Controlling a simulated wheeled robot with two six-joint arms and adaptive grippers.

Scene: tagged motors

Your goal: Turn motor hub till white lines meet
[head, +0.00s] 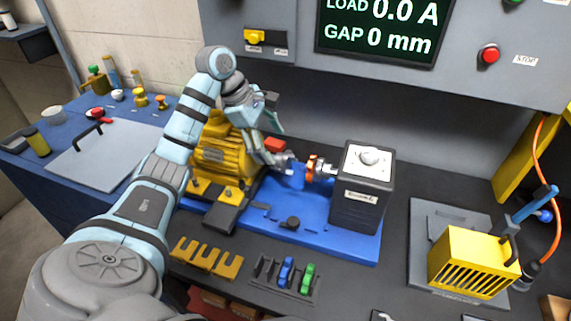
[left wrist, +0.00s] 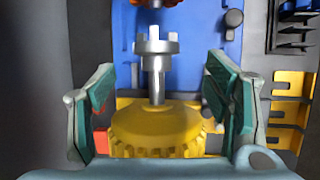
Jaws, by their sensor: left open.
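The yellow motor (head: 222,150) lies on the blue base plate (head: 320,228), its shaft towards the black load box (head: 361,195). In the left wrist view the motor (left wrist: 158,128) shows its shaft and the silver toothed motor hub (left wrist: 156,46). My left gripper (head: 276,148) is at the motor's shaft end and partly covers the hub in the head view. In the left wrist view my left gripper (left wrist: 158,78) is open, its teal-padded fingers on either side of the shaft, not touching it. An orange coupling part (head: 313,168) faces the hub from the box side. I cannot make out white lines.
A screen (head: 383,30) reads load 0.0 A and gap 0 mm. In front lie a yellow notched holder (head: 207,258) and a rack with blue and green pieces (head: 286,278). A yellow vented box (head: 473,265) stands right. A red stop button (head: 489,54) is above.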

